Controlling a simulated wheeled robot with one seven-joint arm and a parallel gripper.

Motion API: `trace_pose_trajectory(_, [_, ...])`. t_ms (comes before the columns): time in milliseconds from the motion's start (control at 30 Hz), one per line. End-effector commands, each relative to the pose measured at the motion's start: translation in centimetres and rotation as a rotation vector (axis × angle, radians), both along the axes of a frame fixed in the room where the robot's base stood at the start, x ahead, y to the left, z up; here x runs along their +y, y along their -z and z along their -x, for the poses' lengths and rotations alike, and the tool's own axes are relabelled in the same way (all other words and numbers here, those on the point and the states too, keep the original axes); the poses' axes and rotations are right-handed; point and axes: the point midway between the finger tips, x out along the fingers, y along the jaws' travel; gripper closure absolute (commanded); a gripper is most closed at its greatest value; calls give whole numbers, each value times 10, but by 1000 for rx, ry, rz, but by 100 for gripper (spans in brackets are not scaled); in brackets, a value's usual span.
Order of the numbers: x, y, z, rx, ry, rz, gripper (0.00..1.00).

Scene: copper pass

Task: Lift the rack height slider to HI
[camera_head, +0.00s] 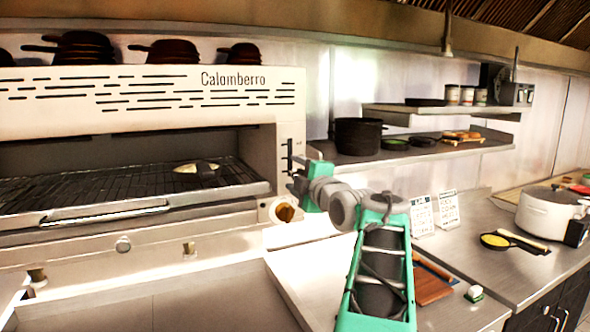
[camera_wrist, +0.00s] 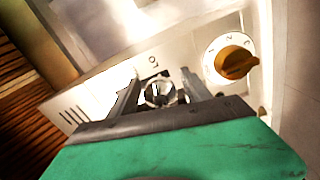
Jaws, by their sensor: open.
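The rack height slider's scale (camera_head: 290,155) shows as a dark upright strip with marks on the front panel of the Calomberro grill, above the orange-brown knob (camera_head: 285,212). My gripper (camera_head: 294,182) is at that panel, just below the strip and above the knob. In the wrist view my gripper (camera_wrist: 160,82) is open, its two dark fingers pointing at the panel. A small round pale piece (camera_wrist: 159,96) shows between them; it may be the slider's handle. I cannot tell whether the fingers touch it. The slider's exact height is unclear.
The orange-brown knob also shows in the wrist view (camera_wrist: 236,62), right of the fingers. The grill's rack (camera_head: 110,188) holds a pale food item (camera_head: 196,167). A wall shelf (camera_head: 410,152) with a black pot (camera_head: 358,136) is at the right, above a steel counter.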

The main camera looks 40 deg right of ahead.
Motion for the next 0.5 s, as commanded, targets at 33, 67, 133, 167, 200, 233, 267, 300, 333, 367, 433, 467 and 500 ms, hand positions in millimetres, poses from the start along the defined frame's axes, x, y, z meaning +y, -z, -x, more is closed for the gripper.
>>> trace_pose_trajectory(33, [0,0,-2,0,-1,0,43])
trace_pose_trajectory(67, [0,0,-2,0,-1,0,43])
trace_pose_trajectory(133, [0,1,-2,0,-1,0,43])
trace_pose_trajectory(167, [1,1,-2,0,-1,0,43])
trace_pose_trajectory(200, [1,1,-2,0,-2,0,43])
trace_pose_trajectory(233, [1,1,-2,0,-2,0,45])
trace_pose_trajectory(267, [1,1,-2,0,-2,0,47])
trace_pose_trajectory(300, [1,1,-2,-1,-2,-1,51])
trace_pose_trajectory(333, [1,1,-2,0,-2,-1,53])
trace_pose_trajectory(367, [1,1,-2,0,-2,-1,55])
trace_pose_trajectory(433, [1,1,-2,0,-2,-1,61])
trace_pose_trajectory(467, [1,1,-2,0,-2,-1,64])
trace_pose_trajectory(500, [1,1,-2,0,-2,-1,67])
